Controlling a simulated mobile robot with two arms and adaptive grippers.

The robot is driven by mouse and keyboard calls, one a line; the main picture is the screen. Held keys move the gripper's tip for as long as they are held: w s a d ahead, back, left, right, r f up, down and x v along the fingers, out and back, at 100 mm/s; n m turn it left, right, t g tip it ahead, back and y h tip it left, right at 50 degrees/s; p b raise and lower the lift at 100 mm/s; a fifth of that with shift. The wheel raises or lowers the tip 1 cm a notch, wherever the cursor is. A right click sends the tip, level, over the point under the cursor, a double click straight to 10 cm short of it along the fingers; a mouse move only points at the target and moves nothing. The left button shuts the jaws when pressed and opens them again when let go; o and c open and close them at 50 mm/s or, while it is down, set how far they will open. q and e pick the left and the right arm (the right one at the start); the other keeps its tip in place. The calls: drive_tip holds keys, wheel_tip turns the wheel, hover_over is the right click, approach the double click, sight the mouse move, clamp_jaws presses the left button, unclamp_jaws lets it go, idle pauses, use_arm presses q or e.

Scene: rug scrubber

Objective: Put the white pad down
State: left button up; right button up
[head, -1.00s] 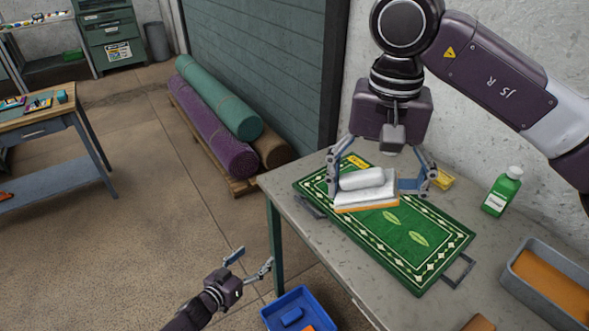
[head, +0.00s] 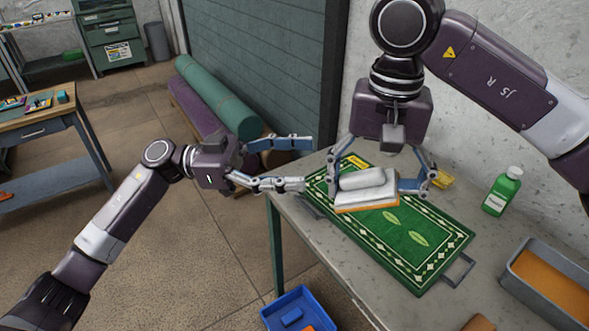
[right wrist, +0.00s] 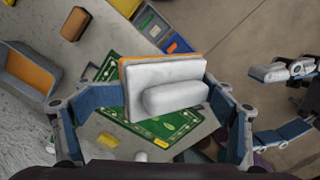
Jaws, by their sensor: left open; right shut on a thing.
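The white pad (head: 367,189) has a rounded white grip on top and an orange layer along its lower side. My right gripper (head: 378,187) is shut on the pad, with a finger at each end, above the far part of the green rug (head: 421,241). The pad also shows between the fingers in the right wrist view (right wrist: 165,90). I cannot tell whether its underside touches the rug. My left gripper (head: 308,164) is open and empty, left of the pad near the table's left edge.
The grey table (head: 330,259) also holds a green bottle (head: 502,191), a grey tray with orange contents (head: 508,270) and a small yellow item (head: 443,179). A blue bin (head: 270,318) stands below the table's front. Rolled rugs (head: 219,96) lie on the floor behind.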

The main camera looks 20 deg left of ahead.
sight(372, 186)
use_arm(q)
drive_tip(key=s+d, duration=0.1)
drive_tip(key=d, duration=0.3)
drive_tip(key=s+d+g, duration=0.1)
drive_tip(key=d, duration=0.3)
drive_tip(key=s+d+m+g+y, duration=0.1)
drive_tip(key=d, duration=0.3)
drive_tip(key=shift+d+r, duration=0.4)
drive_tip(key=shift+c, duration=0.6)
drive_tip(key=shift+s, duration=0.1)
drive_tip(key=c, duration=1)
drive_tip(key=shift+c, duration=0.8)
use_arm(e)
drive_tip(key=o, duration=2.2)
